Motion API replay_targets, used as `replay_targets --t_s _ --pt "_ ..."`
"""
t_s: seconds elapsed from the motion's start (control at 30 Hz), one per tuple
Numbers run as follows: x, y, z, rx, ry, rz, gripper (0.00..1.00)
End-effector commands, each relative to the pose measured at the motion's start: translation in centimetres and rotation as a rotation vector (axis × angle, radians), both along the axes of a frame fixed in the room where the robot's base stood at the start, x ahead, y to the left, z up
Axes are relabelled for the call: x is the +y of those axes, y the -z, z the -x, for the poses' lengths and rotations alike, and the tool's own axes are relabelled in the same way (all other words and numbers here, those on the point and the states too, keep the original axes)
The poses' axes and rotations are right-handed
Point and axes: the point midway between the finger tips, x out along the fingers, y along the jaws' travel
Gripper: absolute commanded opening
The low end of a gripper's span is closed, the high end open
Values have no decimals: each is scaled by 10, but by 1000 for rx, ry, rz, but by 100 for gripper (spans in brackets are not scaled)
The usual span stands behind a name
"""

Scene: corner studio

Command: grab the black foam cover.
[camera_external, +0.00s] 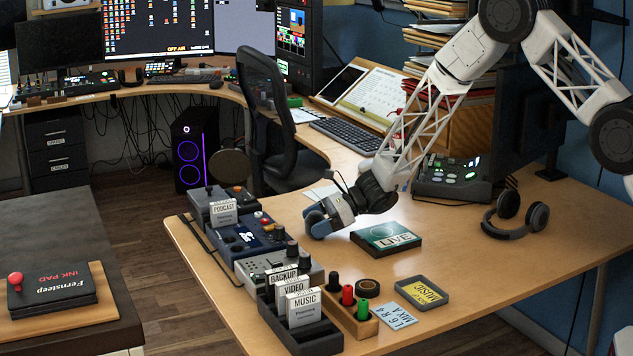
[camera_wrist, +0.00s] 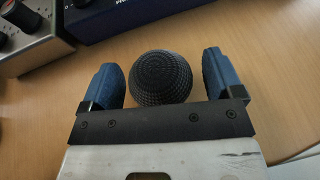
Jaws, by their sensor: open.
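The black foam cover (camera_wrist: 161,78) is a round, textured ball on the wooden table, seen in the wrist view. My gripper (camera_wrist: 163,72) is open, with one blue finger on each side of the cover. A narrow gap shows on the right of the cover; on the left the finger is very close, and I cannot tell whether it touches. In the external view my gripper (camera_external: 318,222) is low at the table, left of the teal LIVE box. The cover is hidden there behind my gripper.
A row of control boxes (camera_external: 250,238) stands left of my gripper. The LIVE box (camera_external: 388,237) is close on the right. Labelled cards in a black holder (camera_external: 300,335), red and green plugs (camera_external: 355,300) and a tray (camera_external: 422,292) lie in front. Headphones (camera_external: 516,215) lie far right.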

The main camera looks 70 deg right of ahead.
Motion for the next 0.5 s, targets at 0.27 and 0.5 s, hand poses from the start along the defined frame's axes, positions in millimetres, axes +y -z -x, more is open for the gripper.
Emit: replay_targets --t_s 0.27,0.5 --pt "4 3 -6 0 0 0 86" --pt "3 3 -6 0 0 0 86"
